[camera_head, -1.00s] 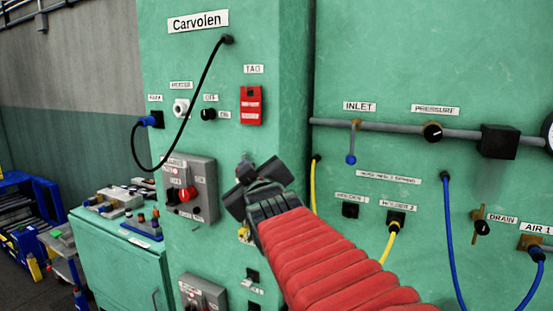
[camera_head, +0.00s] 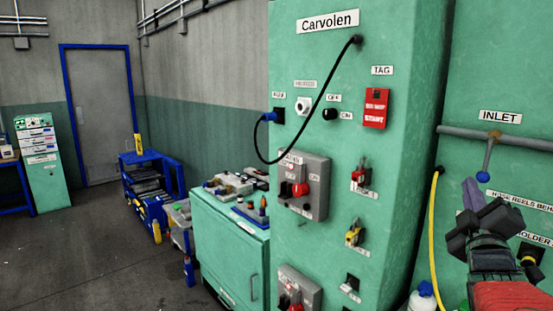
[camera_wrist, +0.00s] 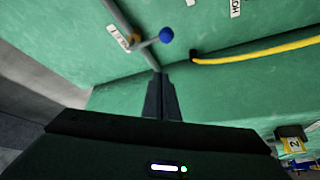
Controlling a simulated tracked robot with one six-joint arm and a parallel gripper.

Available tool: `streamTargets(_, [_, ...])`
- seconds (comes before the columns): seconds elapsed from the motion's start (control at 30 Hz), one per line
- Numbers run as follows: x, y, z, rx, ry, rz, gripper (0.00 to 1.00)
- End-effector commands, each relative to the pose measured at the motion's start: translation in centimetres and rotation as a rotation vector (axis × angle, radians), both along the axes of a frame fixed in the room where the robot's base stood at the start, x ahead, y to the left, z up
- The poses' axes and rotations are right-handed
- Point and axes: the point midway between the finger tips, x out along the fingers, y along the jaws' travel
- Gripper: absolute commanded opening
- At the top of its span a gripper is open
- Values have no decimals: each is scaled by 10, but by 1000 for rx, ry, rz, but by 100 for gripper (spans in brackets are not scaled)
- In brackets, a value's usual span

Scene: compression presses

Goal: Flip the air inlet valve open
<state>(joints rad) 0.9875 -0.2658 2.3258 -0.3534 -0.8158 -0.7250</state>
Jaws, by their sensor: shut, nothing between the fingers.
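The air inlet valve sits under the INLET label (camera_head: 499,117) on a grey horizontal pipe. Its lever (camera_head: 489,153) hangs down and ends in a blue ball (camera_head: 484,177). My gripper (camera_head: 470,186) is shut and empty, just left of and below the ball in the head view. In the wrist view, the shut fingers (camera_wrist: 160,80) point toward the lever (camera_wrist: 148,43) and its blue ball (camera_wrist: 166,34). A gap shows between the fingertips and the ball, so they look apart.
A yellow hose (camera_head: 433,235) hangs left of my gripper; it also shows in the wrist view (camera_wrist: 250,50). The Carvolen cabinet (camera_head: 400,60) projects on the left with a red tag box (camera_head: 375,108) and switches. A blue cart (camera_head: 150,180) stands farther left.

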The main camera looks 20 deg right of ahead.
Motion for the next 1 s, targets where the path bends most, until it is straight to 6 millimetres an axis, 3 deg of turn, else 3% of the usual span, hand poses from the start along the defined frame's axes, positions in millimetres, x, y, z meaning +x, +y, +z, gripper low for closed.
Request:
streamTargets(0.47, [9,-3,2,1,1,8,0])
streamTargets(1.0, [56,-41,20,2,0,11,0])
